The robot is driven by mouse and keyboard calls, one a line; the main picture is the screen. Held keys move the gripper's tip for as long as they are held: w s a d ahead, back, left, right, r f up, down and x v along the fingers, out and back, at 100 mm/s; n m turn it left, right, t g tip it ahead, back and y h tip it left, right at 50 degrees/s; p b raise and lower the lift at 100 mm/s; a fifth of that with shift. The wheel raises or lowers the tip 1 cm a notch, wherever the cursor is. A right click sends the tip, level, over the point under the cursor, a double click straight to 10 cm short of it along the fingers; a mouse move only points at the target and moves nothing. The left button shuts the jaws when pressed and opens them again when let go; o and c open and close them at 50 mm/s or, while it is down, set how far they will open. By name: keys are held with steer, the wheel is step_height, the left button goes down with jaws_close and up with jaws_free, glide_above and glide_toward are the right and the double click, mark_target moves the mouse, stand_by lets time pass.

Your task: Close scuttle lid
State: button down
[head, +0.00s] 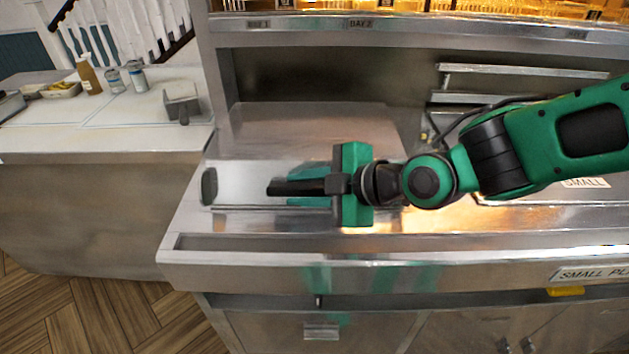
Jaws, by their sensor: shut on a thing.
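The scuttle lid (242,177) appears to be the shiny metal panel at the left of the steel counter. A dark oval piece (209,186) stands at its left end. My gripper (270,187) reaches in from the right, with its black fingers pointing left, low over the panel. The fingers are together on a part of the lid, but the gripper hides the exact contact. Teal patches beside the fingers look like reflections of my gripper. I cannot tell the lid's exact angle.
A sloped metal surface (310,118) lies behind the gripper, under the shelf (400,32). A metal rack (520,72) is at the back right. A separate white-topped counter (120,125) with bottles stands left. The front ledge (400,262) looks clear.

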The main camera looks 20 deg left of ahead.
mark_target(320, 192)
steer(key=shift+s+d+f, duration=0.1)
steer(key=shift+d+f, duration=0.1)
steer(key=shift+f, duration=0.2)
steer(key=shift+s+d+f, duration=0.1)
steer(key=shift+d+f, duration=0.05)
steer(key=shift+f, duration=0.25)
steer(key=shift+s, duration=0.1)
steer(key=c, duration=1.8)
jaws_free()
steer(key=shift+o, duration=0.6)
steer(key=shift+s+a+r, duration=0.1)
steer(key=shift+s+r, duration=0.05)
steer(key=shift+s, duration=0.05)
steer(key=shift+w, duration=0.1)
steer(key=shift+w+d, duration=0.4)
steer(key=shift+d, duration=0.05)
steer(key=shift+w+d+r, duration=0.25)
steer(key=shift+w+d, duration=0.45)
steer(key=shift+d, duration=0.2)
steer(key=s+d+r, duration=0.3)
steer(key=d+r, duration=0.2)
steer(key=d, duration=0.1)
steer(key=shift+s+r, duration=0.3)
steer(key=shift+r, duration=0.1)
